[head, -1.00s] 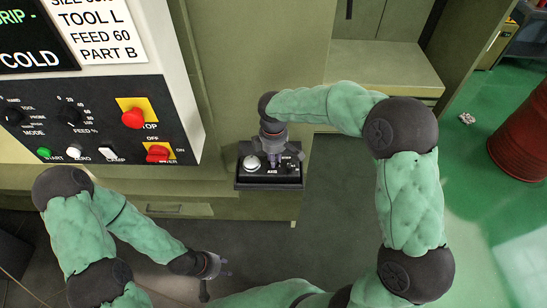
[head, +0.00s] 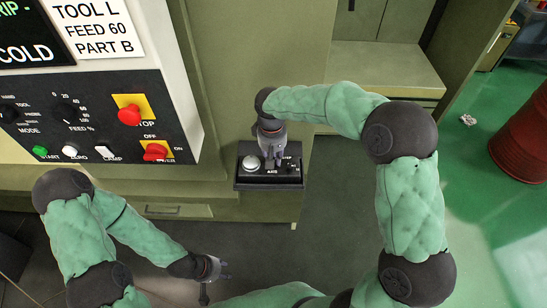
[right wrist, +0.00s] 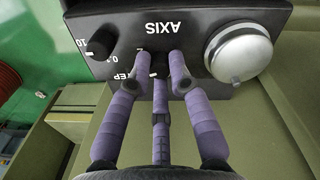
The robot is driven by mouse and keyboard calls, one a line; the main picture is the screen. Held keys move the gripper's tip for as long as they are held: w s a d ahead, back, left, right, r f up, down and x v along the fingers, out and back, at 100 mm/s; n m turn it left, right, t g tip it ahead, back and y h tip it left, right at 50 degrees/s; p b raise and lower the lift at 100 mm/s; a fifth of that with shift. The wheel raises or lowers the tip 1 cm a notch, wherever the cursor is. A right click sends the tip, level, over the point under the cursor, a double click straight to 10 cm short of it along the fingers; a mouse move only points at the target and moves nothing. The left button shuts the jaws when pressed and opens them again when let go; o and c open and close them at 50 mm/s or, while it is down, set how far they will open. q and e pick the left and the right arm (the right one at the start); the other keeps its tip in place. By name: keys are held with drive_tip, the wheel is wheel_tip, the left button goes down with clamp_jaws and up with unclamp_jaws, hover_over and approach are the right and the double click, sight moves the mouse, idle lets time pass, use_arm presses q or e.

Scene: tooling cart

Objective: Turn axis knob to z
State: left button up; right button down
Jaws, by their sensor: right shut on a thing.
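The control box (head: 243,181) with the AXIS label stands on a ledge below the large panel. My right gripper (head: 273,160) reaches down onto it from above. In the right wrist view, its purple fingers (right wrist: 160,62) are shut around the dark axis knob (right wrist: 162,65), just below the AXIS label. The fingers cover most of the knob and its position letters, so I cannot read its setting. A round silver knob (right wrist: 240,54) and a small black step knob (right wrist: 101,43) sit on either side. My left gripper (head: 213,277) hangs open and empty, low and away from the box.
The large panel (head: 100,135) at left carries a red stop button (head: 129,115), a red power switch (head: 156,151) and several small knobs. A red barrel (head: 522,140) stands far right. Open floor lies right of the box.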

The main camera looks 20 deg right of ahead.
drive_tip(key=m, duration=0.4)
drive_tip(key=shift+s+f+m+b, duration=0.1)
drive_tip(key=shift+f+m+b, duration=0.05)
drive_tip(key=shift+m+b, duration=0.2)
drive_tip(key=m, duration=0.4)
drive_tip(key=shift+m, duration=0.35)
drive_tip(key=shift+a, duration=0.1)
drive_tip(key=c, duration=1.2)
unclamp_jaws()
drive_tip(key=shift+o, duration=0.3)
